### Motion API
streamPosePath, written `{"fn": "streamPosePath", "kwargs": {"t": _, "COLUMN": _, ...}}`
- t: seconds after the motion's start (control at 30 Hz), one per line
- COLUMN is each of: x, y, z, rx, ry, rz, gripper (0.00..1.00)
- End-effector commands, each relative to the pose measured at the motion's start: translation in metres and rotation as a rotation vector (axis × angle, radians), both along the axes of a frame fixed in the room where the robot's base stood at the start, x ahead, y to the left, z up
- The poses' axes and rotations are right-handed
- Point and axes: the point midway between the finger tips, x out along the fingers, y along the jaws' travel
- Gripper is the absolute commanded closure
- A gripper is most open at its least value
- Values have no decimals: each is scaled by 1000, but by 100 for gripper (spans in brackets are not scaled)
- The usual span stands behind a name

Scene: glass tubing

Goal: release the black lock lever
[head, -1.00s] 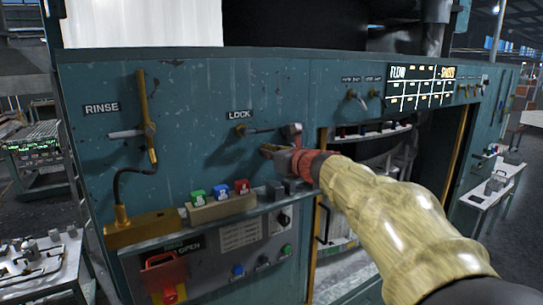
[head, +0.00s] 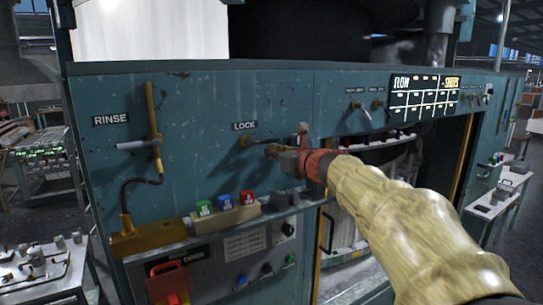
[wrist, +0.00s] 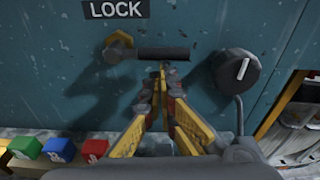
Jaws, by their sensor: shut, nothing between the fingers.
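The black lock lever (wrist: 165,53) lies roughly level on the teal panel, under the LOCK label, with its brass pivot (wrist: 118,45) at its left end. It also shows in the head view (head: 258,140), partly behind my gripper. My gripper (wrist: 163,70) is shut and empty, its yellow-and-dark fingers meeting just below the lever's handle near its middle. In the head view my gripper (head: 274,150) is just below the lever's right part. I cannot tell whether the fingertips touch the lever.
A dark rounded knob with a white mark (wrist: 236,70) and a cable is right of the lever. Green, blue and red blocks (head: 225,201) sit on a ledge below. The RINSE handle (head: 153,125) is to the left. An open bay (head: 430,155) lies to the right.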

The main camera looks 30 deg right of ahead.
Motion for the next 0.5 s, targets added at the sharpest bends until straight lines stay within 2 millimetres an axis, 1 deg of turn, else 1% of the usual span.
{"fn": "streamPosePath", "kwargs": {"t": 0.5, "x": 0, "y": -2, "z": 5, "rx": -91, "ry": -4, "rz": 1, "gripper": 100}}
